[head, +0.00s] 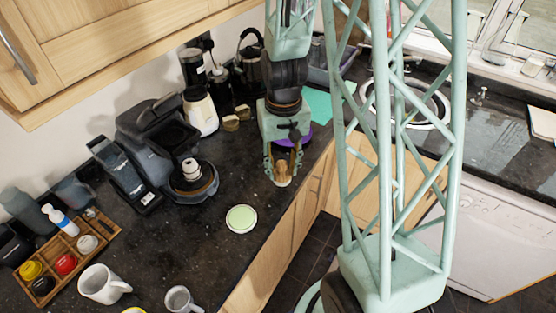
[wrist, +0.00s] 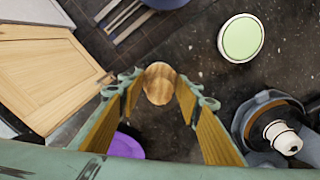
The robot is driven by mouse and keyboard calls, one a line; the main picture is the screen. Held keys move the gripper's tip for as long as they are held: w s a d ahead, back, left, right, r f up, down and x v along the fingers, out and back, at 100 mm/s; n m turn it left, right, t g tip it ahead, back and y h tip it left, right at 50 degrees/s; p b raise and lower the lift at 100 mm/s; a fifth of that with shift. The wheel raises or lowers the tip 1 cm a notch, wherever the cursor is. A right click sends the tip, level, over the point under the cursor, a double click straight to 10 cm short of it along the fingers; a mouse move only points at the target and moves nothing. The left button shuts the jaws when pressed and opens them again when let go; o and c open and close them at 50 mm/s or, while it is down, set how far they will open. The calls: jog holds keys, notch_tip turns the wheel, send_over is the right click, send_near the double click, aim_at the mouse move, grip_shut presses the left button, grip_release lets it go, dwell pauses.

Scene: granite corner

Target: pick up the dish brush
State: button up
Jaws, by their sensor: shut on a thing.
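The dish brush shows as a rounded brown wooden end between my fingertips, in the head view (head: 283,176) and in the wrist view (wrist: 160,86). My gripper (head: 280,172) points down near the counter's front edge. Its fingers (wrist: 160,82) are shut on the brush. The rest of the brush is hidden. Whether it touches the counter cannot be told.
A round pale green-topped lid (head: 241,219) lies on the dark counter in front. A dark coffee machine (head: 165,155) stands left of my gripper. A purple item (head: 304,132) is behind it. Mugs (head: 103,284) and a wooden tray (head: 106,226) are at the lower left.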

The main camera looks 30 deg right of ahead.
jog(key=shift+s+a+r, duration=0.1)
jog(key=shift+s+a, duration=0.05)
jog(key=shift+s, duration=0.4)
jog(key=shift+s+a, duration=0.15)
jog(key=shift+s, duration=0.4)
jog(key=shift+s+b, duration=0.1)
jog(key=shift+b, duration=0.55)
jog(key=s+b, duration=0.2)
jog(key=b, duration=0.2)
jog(key=s+a+b, duration=0.1)
jog(key=s+b, duration=0.1)
jog(key=b, duration=0.2)
jog(key=shift+s+a+r, duration=0.15)
jog(key=shift+s+r, duration=0.1)
jog(key=shift+s, duration=0.05)
jog(key=shift+o, duration=1.4)
jog(key=shift+c, duration=0.7)
